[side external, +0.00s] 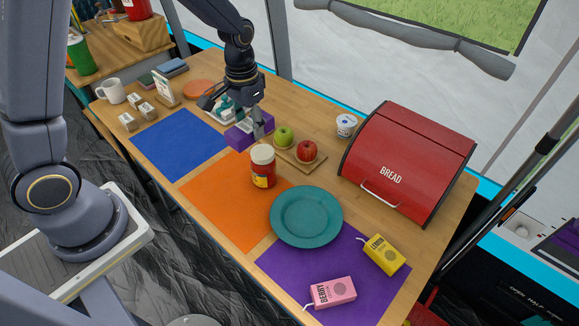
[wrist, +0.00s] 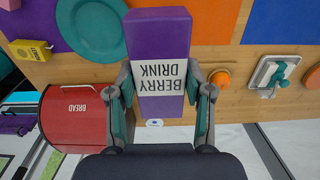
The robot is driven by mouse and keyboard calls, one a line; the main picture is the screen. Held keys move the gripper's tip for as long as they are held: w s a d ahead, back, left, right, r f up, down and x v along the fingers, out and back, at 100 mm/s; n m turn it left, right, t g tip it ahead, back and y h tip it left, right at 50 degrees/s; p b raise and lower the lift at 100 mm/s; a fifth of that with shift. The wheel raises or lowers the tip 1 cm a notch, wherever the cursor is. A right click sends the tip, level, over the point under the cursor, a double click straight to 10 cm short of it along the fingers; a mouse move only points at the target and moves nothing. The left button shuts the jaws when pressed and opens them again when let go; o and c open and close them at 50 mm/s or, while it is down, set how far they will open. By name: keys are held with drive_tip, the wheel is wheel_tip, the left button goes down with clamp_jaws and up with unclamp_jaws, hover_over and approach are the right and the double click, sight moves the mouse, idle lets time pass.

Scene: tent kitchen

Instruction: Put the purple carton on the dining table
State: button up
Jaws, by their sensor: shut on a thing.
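My gripper (side external: 234,116) is shut on the purple carton (side external: 236,140), one finger on each side of it. In the wrist view my gripper (wrist: 165,90) grips the purple carton (wrist: 158,35), and its white label reads "BERRY DRINK" upside down. The wooden dining table (side external: 365,211) lies below and also shows in the wrist view (wrist: 240,62). The carton is over the table, beyond the blue and orange mats. I cannot tell whether its underside touches the wood.
Near the carton are a red jar (side external: 263,172), a green apple (side external: 284,136) and a red apple (side external: 306,151). A teal plate (side external: 306,216), yellow carton (side external: 380,254), pink carton (side external: 332,292) and red bread box (side external: 410,165) stand further right. The blue mat (side external: 178,142) is empty.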

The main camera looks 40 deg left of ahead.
drive_tip(key=shift+s+r, duration=0.1)
drive_tip(key=shift+s, duration=0.05)
drive_tip(key=r, duration=0.5)
drive_tip(key=shift+s, duration=0.35)
hover_over(241, 204)
wheel_tip(241, 204, down, 28)
drive_tip(key=shift+r, duration=0.15)
drive_tip(key=o, duration=1.4)
drive_tip(key=shift+o, duration=0.2)
